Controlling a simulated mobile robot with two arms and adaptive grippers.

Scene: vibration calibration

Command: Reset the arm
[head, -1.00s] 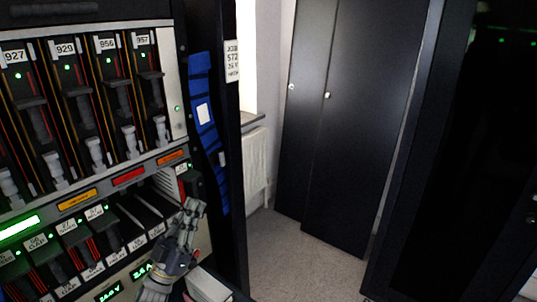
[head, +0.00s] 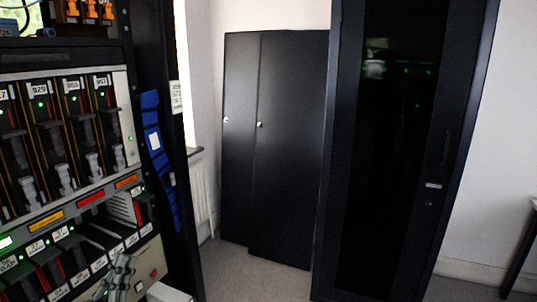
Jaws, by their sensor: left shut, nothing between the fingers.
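My left gripper (head: 121,270) is low at the left of the head view, in front of the lower row of the equipment rack (head: 128,150). Its fingers are shut with nothing seen between them. The lower edge of the picture cuts off the rest of the arm. My right gripper is not in view. The rack holds an upper row of numbered modules (head: 72,130) with pale levers and a lower row of labelled modules (head: 62,255). I cannot tell whether the gripper touches the rack.
A dark two-door cupboard (head: 285,150) stands at the back. A tall black cabinet (head: 395,170) stands at the right. A white box-like thing (head: 168,292) lies low beside the gripper. The carpet (head: 235,268) between rack and cabinet is clear.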

